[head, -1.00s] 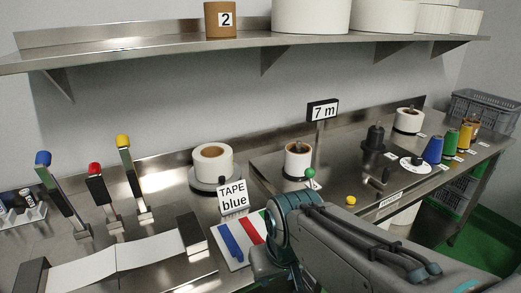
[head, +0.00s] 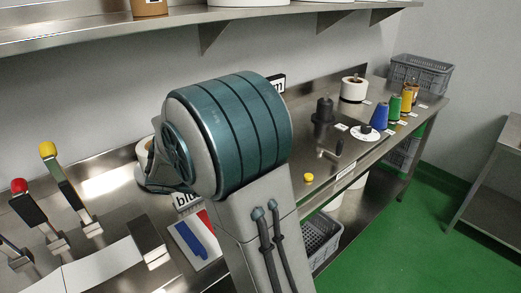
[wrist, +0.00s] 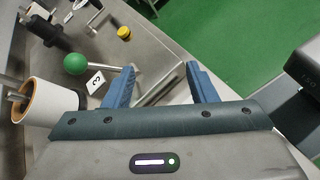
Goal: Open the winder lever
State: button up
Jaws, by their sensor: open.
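My gripper (wrist: 160,68) is open and empty in the wrist view, its two blue fingers apart over the steel bench. A white roll with an orange core (wrist: 50,102) is at the left, close to the left finger. In the head view my arm hides the green knob and the gripper.
A yellow knob (head: 308,177) and a black spindle (head: 323,112) stand on the bench (head: 300,150). Red-knobbed (head: 19,186) and yellow-knobbed (head: 47,149) levers are at the left.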

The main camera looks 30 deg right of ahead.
jog(key=w+n+t+h, duration=0.2)
jog(key=w+n+h, duration=0.35)
jog(key=w, duration=0.45)
jog(key=d+p, duration=0.2)
jog(key=d, duration=1.1)
jog(key=shift+s+d+r+h, duration=0.15)
jog(key=shift+s+r+h, duration=0.1)
jog(key=shift+s+h, duration=0.1)
grip_shut()
